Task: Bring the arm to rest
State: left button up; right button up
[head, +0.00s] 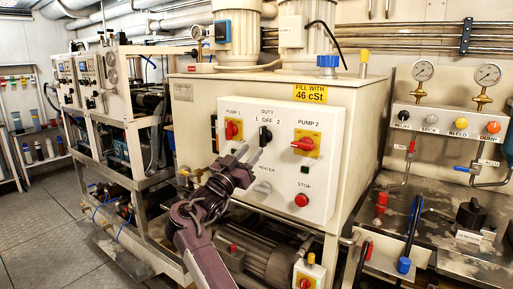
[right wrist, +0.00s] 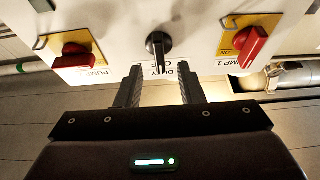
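My right gripper (head: 249,153) is in front of the white control panel (head: 330,190), just below the black DUTY selector knob (head: 265,134). In the right wrist view the gripper (right wrist: 160,78) is open, with its two dark fingers apart and nothing between them. The DUTY knob (right wrist: 158,44) shows just past the fingertips, roughly centred; contact cannot be made out. That view is upside down to the panel's labels. My right arm comes up from the bottom of the head view. My left arm and gripper are not in view.
The panel has red switches for PUMP 1 (head: 232,130) and PUMP 2 (head: 304,145) and a red STOP button (head: 301,200). A motor (head: 270,262) lies below. A gauge block (head: 448,122) and a steel bench with valves stand at right. Open floor (head: 40,230) lies at left.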

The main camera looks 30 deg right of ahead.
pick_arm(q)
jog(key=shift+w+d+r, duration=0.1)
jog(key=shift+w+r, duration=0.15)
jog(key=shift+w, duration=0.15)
pick_arm(e)
jog(key=shift+v, duration=0.9)
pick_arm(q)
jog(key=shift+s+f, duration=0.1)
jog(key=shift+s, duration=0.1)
